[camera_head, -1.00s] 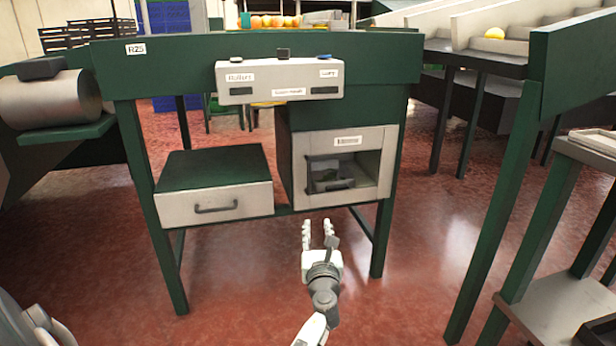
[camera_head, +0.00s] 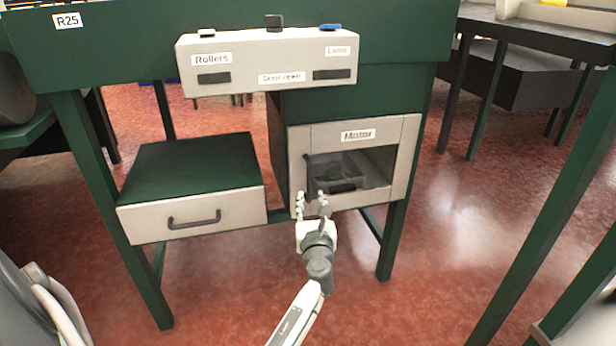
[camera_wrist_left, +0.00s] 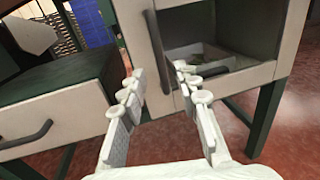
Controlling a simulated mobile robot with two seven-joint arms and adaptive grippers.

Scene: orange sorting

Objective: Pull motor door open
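The motor door (camera_head: 299,180) is a pale panel with a see-through window, labelled "Motor", on the right compartment under the green table. It looks closed. A dark upright handle (camera_head: 308,172) is on its left side; it also shows in the left wrist view (camera_wrist_left: 157,48). My left gripper (camera_head: 311,198) is open and empty, just in front of the door's lower left part. In the left wrist view, its fingers (camera_wrist_left: 158,82) are spread, with the handle ahead between them. I cannot tell whether they touch the door. My right gripper is not in view.
A closed drawer (camera_head: 192,212) with a dark handle is left of the door. A control box (camera_head: 262,48) labelled "Rollers", "Lamp" and "Door open" is above. Green table legs (camera_head: 118,215) flank the compartments. The red floor in front is clear.

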